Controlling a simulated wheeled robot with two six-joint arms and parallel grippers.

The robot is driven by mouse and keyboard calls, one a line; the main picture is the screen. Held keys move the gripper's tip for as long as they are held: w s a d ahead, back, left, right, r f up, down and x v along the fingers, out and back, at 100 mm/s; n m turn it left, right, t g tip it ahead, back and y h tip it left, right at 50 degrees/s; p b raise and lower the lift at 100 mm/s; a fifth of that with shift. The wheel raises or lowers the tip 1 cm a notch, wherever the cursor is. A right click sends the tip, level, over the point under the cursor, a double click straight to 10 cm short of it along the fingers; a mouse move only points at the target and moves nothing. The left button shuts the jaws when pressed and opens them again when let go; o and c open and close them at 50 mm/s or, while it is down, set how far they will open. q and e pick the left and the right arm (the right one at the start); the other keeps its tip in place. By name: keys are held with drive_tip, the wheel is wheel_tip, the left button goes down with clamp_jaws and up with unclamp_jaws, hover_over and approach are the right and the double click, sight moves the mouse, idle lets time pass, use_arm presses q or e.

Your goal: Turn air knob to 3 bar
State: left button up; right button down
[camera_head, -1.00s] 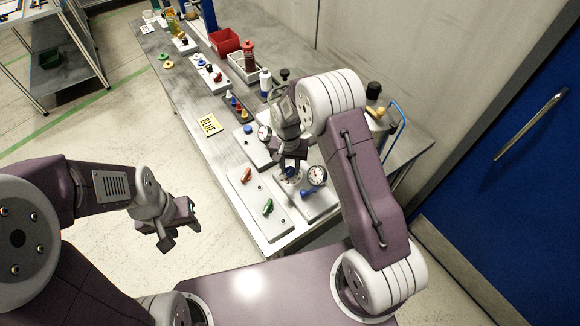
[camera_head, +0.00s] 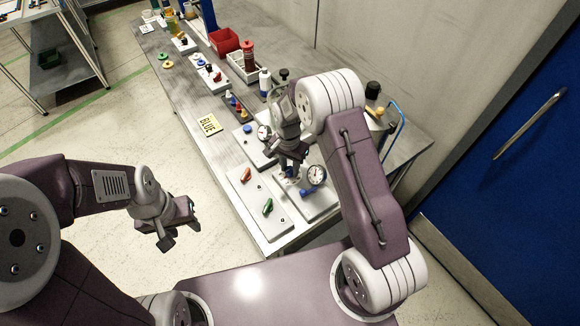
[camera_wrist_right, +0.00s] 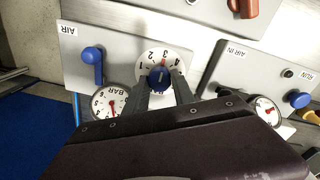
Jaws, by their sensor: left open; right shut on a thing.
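My right gripper (camera_wrist_right: 160,92) is shut on the knob, one finger on each side. The knob's pale mark points up near 2 and 3; its exact reading is unclear. A BAR gauge (camera_wrist_right: 108,103) with a red needle is left of the dial, partly hidden by my gripper; it also shows in the head view (camera_head: 316,175). My right gripper is over this panel (camera_head: 291,160). My left gripper (camera_head: 180,226) is open and empty, away from the bench.
A blue lever (camera_wrist_right: 92,58) stands by the AIR label on the same panel. A neighbouring AIR IN panel has another gauge (camera_wrist_right: 265,110) and blue knob (camera_wrist_right: 299,99). The front panel holds a red handle (camera_head: 246,175) and green handle (camera_head: 268,206).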

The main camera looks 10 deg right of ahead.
sight(289, 169)
drive_tip(key=shift+s, duration=0.1)
drive_tip(key=c, duration=1.1)
unclamp_jaws()
drive_tip(key=shift+o, duration=0.2)
drive_tip(key=shift+r, duration=0.1)
drive_tip(key=r, duration=0.4)
drive_tip(key=r+b, duration=0.1)
drive_tip(key=r, duration=0.3)
drive_tip(key=shift+a+r, duration=0.2)
drive_tip(key=shift+r, duration=0.25)
